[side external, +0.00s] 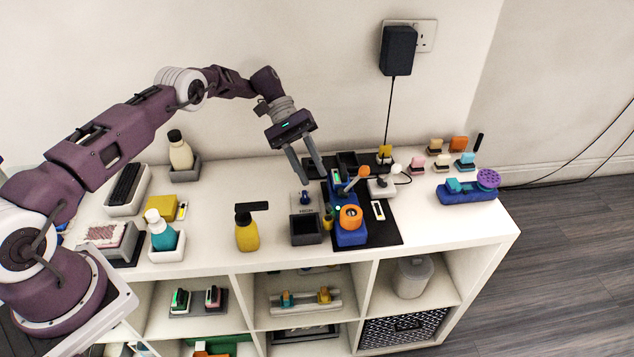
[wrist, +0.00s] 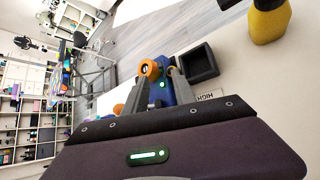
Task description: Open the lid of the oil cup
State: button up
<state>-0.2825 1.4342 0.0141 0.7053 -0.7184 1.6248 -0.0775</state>
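No part is clearly marked as the oil cup or its lid. A blue unit (side external: 348,238) with an orange ring-shaped top (side external: 350,214) stands on a black mat; I cannot tell if this is the oil cup. My gripper (side external: 313,181) is open and empty, pointing down above and behind the unit. Its fingers also show apart in the wrist view (wrist: 155,88).
A dark square tray (side external: 306,230) sits left of the unit. A yellow pump bottle (side external: 247,233) stands further left. A white plug block (side external: 381,188) and a purple-topped blue device (side external: 468,190) are to the right. The table's front edge is clear.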

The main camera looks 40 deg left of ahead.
jog(key=shift+o, duration=0.5)
notch_tip(320, 180, up, 3)
jog(key=m+t+y, duration=0.3)
jog(key=m+y, duration=0.7)
jog(key=m, duration=0.5)
send_over(328, 204)
jog(key=shift+s+a, duration=0.1)
jog(key=shift+s, duration=0.05)
jog(key=shift+d+f, duration=0.1)
jog(key=shift+d, duration=0.1)
jog(key=f, duration=0.6)
jog(key=shift+w+f, duration=0.2)
jog(key=shift+f, duration=0.15)
grip_shut()
